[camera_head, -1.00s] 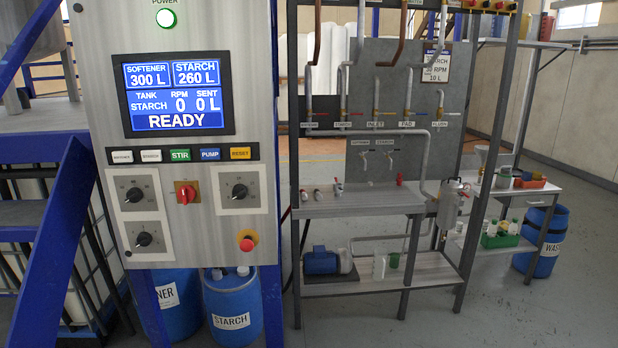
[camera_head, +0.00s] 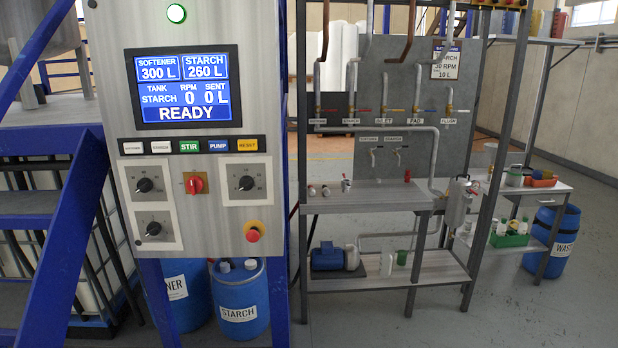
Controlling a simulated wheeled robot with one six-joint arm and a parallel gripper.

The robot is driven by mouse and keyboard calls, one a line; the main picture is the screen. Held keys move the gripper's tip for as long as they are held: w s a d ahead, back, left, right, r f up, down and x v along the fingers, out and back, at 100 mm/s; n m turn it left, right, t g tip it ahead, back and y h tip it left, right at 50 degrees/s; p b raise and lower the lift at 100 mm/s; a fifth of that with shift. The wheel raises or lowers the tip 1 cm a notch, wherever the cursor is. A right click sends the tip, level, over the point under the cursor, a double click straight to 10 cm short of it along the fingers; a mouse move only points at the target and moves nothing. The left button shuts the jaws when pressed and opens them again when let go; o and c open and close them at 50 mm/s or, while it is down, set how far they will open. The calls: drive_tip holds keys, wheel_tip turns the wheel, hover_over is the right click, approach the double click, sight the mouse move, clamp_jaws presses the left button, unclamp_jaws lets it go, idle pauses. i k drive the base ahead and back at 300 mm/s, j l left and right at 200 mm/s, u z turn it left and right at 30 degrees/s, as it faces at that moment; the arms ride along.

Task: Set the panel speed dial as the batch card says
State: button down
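The control panel (camera_head: 200,225) stands at the left in the head view. Its lit screen (camera_head: 183,87) reads softener 300 L, starch 260 L, tank starch, RPM 0, sent 0 L, READY. Three black dials with pale plates show: upper left (camera_head: 145,185), lower left (camera_head: 153,229) and right (camera_head: 246,183). Their labels are too small to read, so I cannot tell which is the speed dial. A red switch (camera_head: 194,184) sits between them. The batch card (camera_head: 446,61) hangs on the grey board and reads starch, 30 RPM, 10 L. My gripper is not in view.
A row of buttons (camera_head: 188,146) runs under the screen, and a red emergency stop (camera_head: 252,235) is at the lower right. Blue drums (camera_head: 240,290) stand below the panel. A pipe bench (camera_head: 370,205) is to the right. Grey floor at right front is clear.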

sight(144, 184)
drive_tip(key=u, duration=1.35)
drive_tip(key=z, duration=1.9)
drive_tip(key=u, duration=1.7)
